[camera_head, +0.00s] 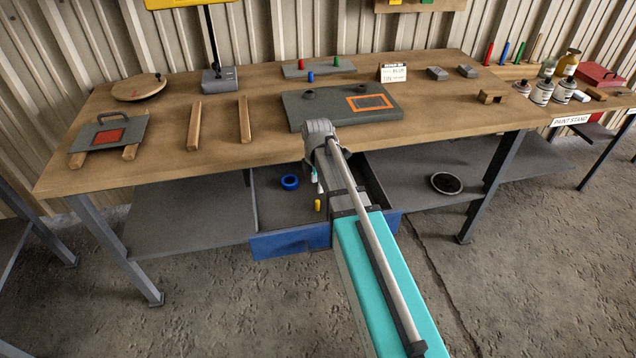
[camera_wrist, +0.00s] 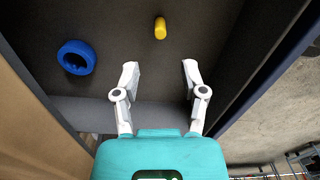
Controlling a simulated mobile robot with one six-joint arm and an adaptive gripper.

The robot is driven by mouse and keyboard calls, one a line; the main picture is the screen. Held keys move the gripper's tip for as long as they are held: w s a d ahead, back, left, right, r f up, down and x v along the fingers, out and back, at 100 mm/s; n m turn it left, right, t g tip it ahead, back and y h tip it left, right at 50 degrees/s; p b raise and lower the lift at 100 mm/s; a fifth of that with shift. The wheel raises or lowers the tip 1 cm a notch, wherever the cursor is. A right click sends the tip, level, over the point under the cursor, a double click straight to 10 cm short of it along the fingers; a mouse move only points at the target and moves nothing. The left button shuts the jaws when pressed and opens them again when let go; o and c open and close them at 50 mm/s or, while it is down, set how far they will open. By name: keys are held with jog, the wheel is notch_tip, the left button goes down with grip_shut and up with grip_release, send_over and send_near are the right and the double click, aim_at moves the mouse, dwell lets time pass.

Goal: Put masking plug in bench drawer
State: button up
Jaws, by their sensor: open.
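The bench drawer (camera_head: 283,242), with a blue front, is pulled open under the workbench. A small yellow cylinder (camera_head: 317,205), which looks like the masking plug, lies inside on the drawer floor; it also shows in the wrist view (camera_wrist: 160,28). My gripper (camera_wrist: 160,72) is open, with nothing between its fingers. It points down into the drawer, and the yellow plug is apart from the fingertips, beyond them in the wrist view. In the head view my gripper (camera_head: 319,182) is partly hidden by my arm.
A blue ring, like a tape roll (camera_head: 290,182), lies in the drawer left of the plug. The workbench top (camera_head: 230,165) overhangs the drawer's back. On it, a small plate (camera_head: 295,70) carries blue, red and green plugs. A dark round dish (camera_head: 446,183) sits on the lower shelf.

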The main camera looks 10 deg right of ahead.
jog(key=shift+r+p, duration=1.1)
jog(key=shift+r, duration=0.25)
jog(key=shift+s, duration=0.1)
jog(key=s+m, duration=1.6)
jog(key=m, duration=0.3)
jog(key=shift+m, duration=0.4)
jog(key=shift+s+d+r, duration=0.1)
